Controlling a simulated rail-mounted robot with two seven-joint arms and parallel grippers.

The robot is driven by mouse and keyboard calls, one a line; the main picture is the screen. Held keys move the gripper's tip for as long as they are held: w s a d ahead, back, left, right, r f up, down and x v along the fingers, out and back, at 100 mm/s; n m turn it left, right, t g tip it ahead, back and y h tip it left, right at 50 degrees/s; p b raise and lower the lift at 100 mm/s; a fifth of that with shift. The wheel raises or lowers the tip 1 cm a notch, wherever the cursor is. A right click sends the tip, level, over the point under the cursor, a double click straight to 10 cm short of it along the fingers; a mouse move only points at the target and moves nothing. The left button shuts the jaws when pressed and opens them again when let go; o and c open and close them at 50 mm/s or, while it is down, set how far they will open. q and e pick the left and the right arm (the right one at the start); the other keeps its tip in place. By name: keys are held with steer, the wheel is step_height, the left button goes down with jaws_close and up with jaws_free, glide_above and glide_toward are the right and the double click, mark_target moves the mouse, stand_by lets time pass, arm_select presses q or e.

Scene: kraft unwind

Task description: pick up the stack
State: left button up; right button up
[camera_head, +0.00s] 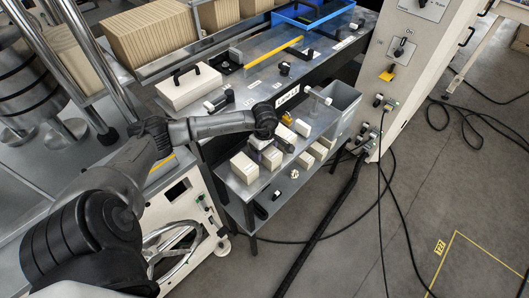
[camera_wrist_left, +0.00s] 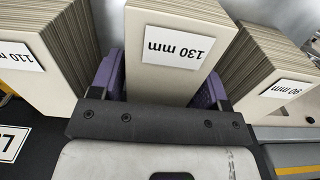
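The stack labelled 130 mm (camera_wrist_left: 165,85), a block of cream sheets with a white label, stands in the middle of the left wrist view. My left gripper (camera_wrist_left: 163,72) has one purple finger on each side of this stack. I cannot tell whether the fingers press on it or leave a small gap. In the head view my left gripper (camera_head: 284,138) is low over the pale stacks on the cart, and it partly hides them. My right gripper is not in view.
A 110 mm stack (camera_wrist_left: 45,70) stands close on the left and another labelled stack (camera_wrist_left: 268,85) on the right. A pale block (camera_head: 244,168) sits near the grey cart's front corner. A grey bin (camera_head: 343,98) and a white cabinet (camera_head: 405,75) stand to the right.

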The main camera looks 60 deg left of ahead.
arm_select(q)
steer(key=c, duration=0.7)
steer(key=shift+o, duration=0.2)
steer(key=shift+r, duration=0.15)
